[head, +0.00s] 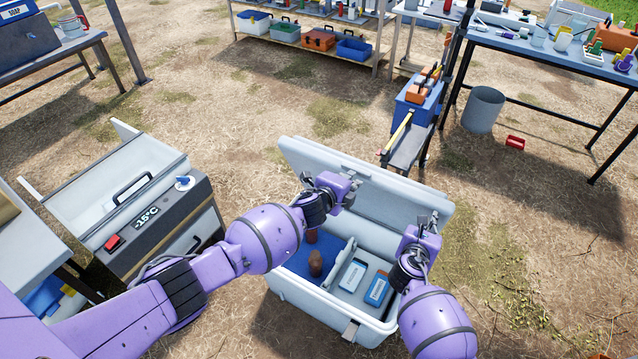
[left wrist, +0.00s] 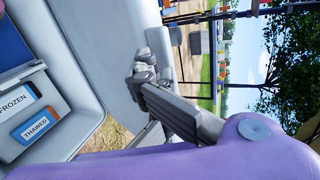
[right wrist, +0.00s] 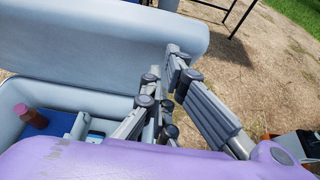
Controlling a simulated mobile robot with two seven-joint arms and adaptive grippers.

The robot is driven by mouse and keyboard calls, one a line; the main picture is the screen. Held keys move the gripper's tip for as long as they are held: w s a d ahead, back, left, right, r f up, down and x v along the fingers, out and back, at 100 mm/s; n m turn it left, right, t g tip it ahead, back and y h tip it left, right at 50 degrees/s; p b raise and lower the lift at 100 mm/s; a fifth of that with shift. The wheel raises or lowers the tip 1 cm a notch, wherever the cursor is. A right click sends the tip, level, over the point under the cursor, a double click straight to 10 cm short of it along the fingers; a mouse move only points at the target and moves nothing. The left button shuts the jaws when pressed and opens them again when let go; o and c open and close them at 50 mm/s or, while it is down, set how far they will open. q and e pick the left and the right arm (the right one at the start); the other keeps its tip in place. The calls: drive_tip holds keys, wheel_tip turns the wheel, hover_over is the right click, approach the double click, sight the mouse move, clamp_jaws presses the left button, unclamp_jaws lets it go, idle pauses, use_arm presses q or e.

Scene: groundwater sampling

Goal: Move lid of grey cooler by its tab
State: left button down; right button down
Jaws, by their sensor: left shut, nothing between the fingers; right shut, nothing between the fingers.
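The grey cooler (head: 335,315) stands open on the ground, and its lid (head: 300,158) is raised along the far side. The lid also fills the upper left of the right wrist view (right wrist: 90,40). My left gripper (head: 350,186) is shut and empty in front of the lid's inner face. My right gripper (head: 430,222) is shut and empty near the lid's right end. I cannot tell whether either touches the lid. I cannot make out the lid's tab. A latch (head: 351,329) shows on the cooler's front.
The cooler holds a brown bottle (head: 316,263), a FROZEN pack (left wrist: 12,104) and a THAWED pack (left wrist: 36,125). A freezer box marked -15°C (head: 150,215) stands left. A blue toolbox (head: 415,108) and grey bucket (head: 483,110) stand behind right.

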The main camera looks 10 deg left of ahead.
use_arm(q)
drive_tip(key=shift+w+d+r, duration=0.1)
drive_tip(key=shift+w+r, duration=0.05)
drive_tip(key=shift+r, duration=0.05)
use_arm(e)
drive_tip(key=shift+w+d+r, duration=0.3)
drive_tip(key=shift+w+r, duration=0.2)
drive_tip(key=shift+w, duration=0.3)
use_arm(q)
drive_tip(key=c, duration=1.8)
unclamp_jaws()
